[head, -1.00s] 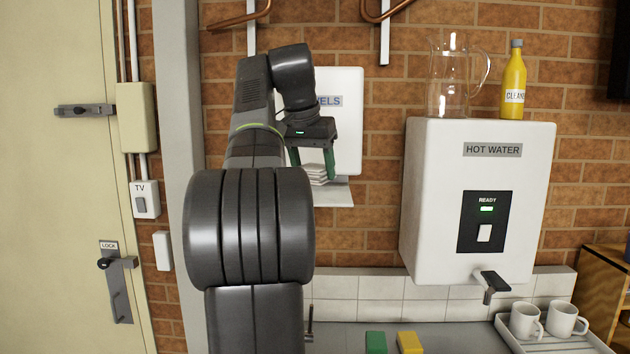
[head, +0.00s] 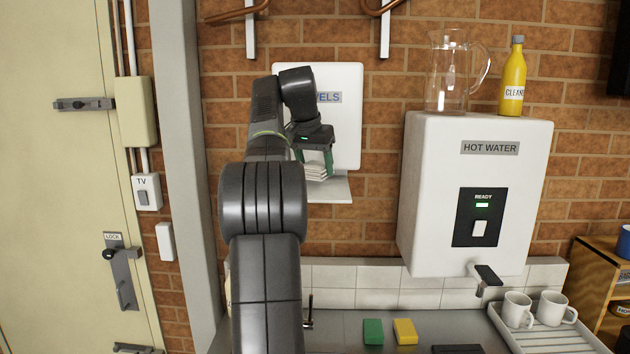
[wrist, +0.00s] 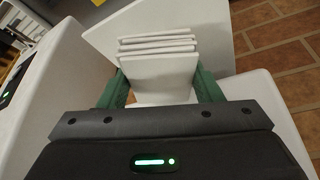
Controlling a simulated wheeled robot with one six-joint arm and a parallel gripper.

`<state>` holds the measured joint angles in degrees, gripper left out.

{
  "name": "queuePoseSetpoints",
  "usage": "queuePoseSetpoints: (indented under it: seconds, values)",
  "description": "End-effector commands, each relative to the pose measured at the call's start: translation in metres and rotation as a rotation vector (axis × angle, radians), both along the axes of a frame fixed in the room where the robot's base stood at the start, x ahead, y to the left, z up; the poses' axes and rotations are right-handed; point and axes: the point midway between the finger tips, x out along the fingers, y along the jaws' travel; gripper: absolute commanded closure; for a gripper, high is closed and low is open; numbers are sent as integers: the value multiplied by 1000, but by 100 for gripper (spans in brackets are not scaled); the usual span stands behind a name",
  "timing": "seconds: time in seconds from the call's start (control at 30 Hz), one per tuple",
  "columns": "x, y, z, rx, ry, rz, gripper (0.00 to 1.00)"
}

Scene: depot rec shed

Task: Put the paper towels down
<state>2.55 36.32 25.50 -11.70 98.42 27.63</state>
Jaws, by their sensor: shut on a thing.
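The paper towels (head: 316,172) are a small stack of white folded sheets at the wall dispenser labelled "…ELS" (head: 345,130). The stack also shows in the wrist view (wrist: 158,62), between the two green fingers. My gripper (head: 316,165) is shut on the stack. In the head view it is in front of the dispenser's lower part, by the white shelf (head: 338,190) that juts out below. I cannot tell whether the stack touches the shelf. My arm hides the dispenser's left part.
A white hot water unit (head: 425,190) hangs to the right, with a glass jug (head: 447,75) and a yellow cleaner bottle (head: 513,80) on top. Below are a counter (head: 335,330), green (head: 373,331) and yellow (head: 405,331) sponges, and a rack (head: 545,338) with two mugs.

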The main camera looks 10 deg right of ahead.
Motion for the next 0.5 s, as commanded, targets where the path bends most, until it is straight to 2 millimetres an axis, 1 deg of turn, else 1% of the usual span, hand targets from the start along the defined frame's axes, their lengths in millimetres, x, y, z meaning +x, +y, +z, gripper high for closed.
queuePoseSetpoints:
  seconds: [0.17, 0.4, 0.5]
  values:
    - [0, 0, -9, -1, 2, 1, 70]
    - [-1, 0, -37, 1, 3, 0, 70]
    - [2, -1, -42, 0, 2, 0, 70]
